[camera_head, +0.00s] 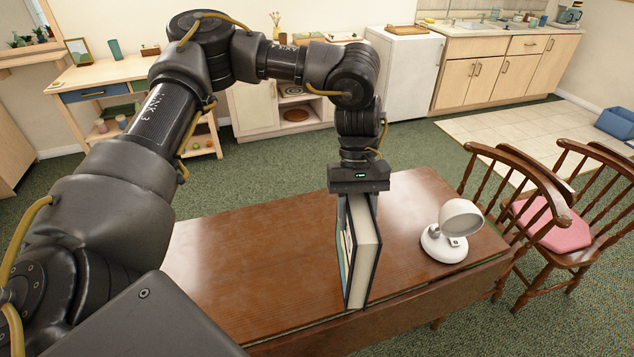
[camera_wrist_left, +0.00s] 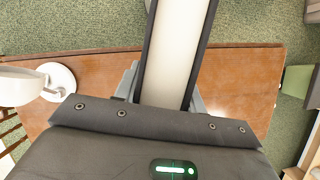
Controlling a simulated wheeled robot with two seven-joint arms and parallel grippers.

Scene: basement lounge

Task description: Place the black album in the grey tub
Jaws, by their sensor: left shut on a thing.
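The black album (camera_head: 365,255) has dark covers and a pale page block, and it stands upright over the brown table. My left gripper (camera_head: 359,194) is above it, shut on its upper part. In the left wrist view the album (camera_wrist_left: 175,50) runs between the two fingers of the left gripper (camera_wrist_left: 168,88). I cannot tell whether its lower edge touches the table. I see no grey tub in either view. My right gripper is not in view.
A white lamp (camera_head: 445,240) stands on the table (camera_head: 250,260) to the right of the album. Wooden chairs (camera_head: 520,195) are at the table's right end. A blue bin (camera_head: 615,123) sits on the floor at far right. The table's left part is clear.

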